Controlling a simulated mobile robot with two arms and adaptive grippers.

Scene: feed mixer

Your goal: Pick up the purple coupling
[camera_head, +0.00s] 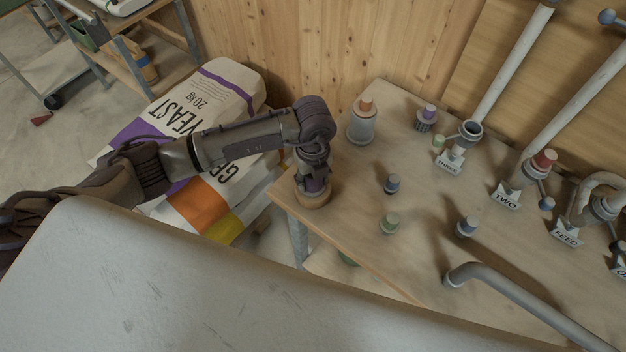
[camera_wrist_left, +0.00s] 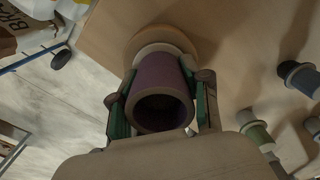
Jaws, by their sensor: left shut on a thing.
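The purple coupling (camera_wrist_left: 157,76) is a hollow tube with a pale collar at its far end. In the head view it (camera_head: 316,186) shows only partly below my left gripper (camera_head: 313,178), over a round wooden base (camera_head: 312,200) at the table's near left corner. In the left wrist view my left gripper (camera_wrist_left: 160,106) has a green-padded finger on each side of the coupling and is shut on it. The coupling's open end faces the wrist camera. Whether it still touches the base, I cannot tell. My right gripper is not in view.
On the wooden table (camera_head: 345,220) stand an orange-capped bottle (camera_head: 361,123), a purple-topped part (camera_head: 427,117), a blue-topped part (camera_head: 392,184) and a green one (camera_head: 390,222). Pipes with labels such as TWO (camera_head: 507,197) stand at the right. A yeast sack (camera_head: 215,95) lies left of the table.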

